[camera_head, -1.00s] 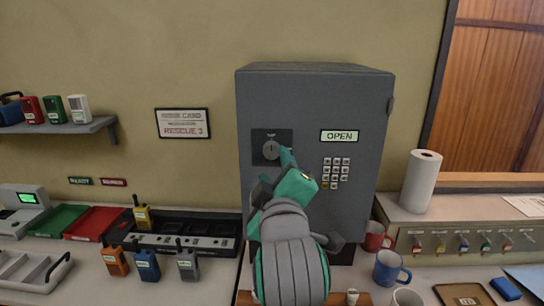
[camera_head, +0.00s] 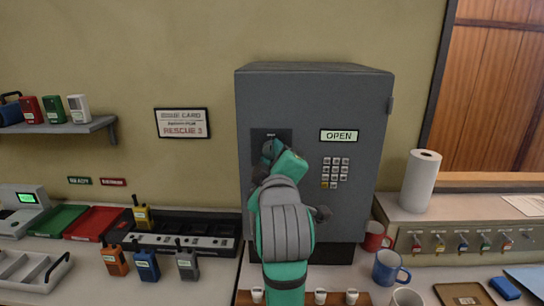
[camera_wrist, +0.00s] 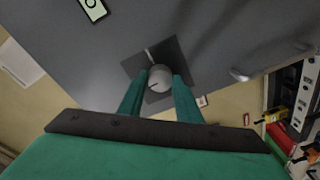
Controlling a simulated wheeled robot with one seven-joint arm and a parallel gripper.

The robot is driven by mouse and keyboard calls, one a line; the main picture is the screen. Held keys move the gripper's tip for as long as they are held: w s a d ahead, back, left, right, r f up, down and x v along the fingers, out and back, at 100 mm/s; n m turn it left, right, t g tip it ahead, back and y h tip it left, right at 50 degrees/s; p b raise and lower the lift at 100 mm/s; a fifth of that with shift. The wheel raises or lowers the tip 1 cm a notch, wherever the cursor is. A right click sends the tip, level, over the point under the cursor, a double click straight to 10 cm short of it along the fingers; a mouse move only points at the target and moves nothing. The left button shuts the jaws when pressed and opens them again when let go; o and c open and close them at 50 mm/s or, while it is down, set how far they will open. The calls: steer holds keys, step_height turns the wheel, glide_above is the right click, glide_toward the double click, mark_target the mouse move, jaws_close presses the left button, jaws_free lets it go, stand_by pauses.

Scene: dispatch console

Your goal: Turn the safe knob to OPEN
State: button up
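The grey safe (camera_head: 315,95) stands against the wall, its door facing me, with a lit OPEN label (camera_head: 339,136) and a keypad (camera_head: 335,172). The round safe knob (camera_wrist: 159,79) sits on a dark square plate (camera_wrist: 168,52) that has a pale mark. In the head view my gripper (camera_head: 272,150) covers most of the knob. In the wrist view my gripper (camera_wrist: 161,78) has its two green fingers apart, one on each side of the knob. Slim gaps seem to show between fingers and knob; contact is not clear.
A lever handle (camera_head: 322,213) sits on the safe door right of my wrist. Mugs (camera_head: 388,268) stand at the lower right, and small cups (camera_head: 320,296) in front. Radios (camera_head: 147,264) and a charger strip (camera_head: 190,238) lie at left.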

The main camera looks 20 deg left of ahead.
steer(key=shift+m, duration=0.3)
steer(key=m, duration=0.4)
steer(key=shift+a+f, duration=0.1)
steer(key=shift+f, duration=0.05)
steer(key=m+t, duration=0.1)
steer(key=m, duration=0.3)
steer(key=shift+m, duration=0.4)
steer(key=m, duration=0.5)
steer(key=shift+a+m+t+h, duration=0.1)
steer(key=shift+m+t+h, duration=0.2)
steer(key=shift+m+h, duration=0.1)
steer(key=shift+s+a+m, duration=0.1)
steer(key=shift+s+m, duration=0.05)
steer(key=shift+m, duration=0.55)
steer(key=shift+m+h, duration=0.4)
steer(key=shift+m, duration=1)
steer(key=o, duration=1)
steer(key=shift+o, duration=0.2)
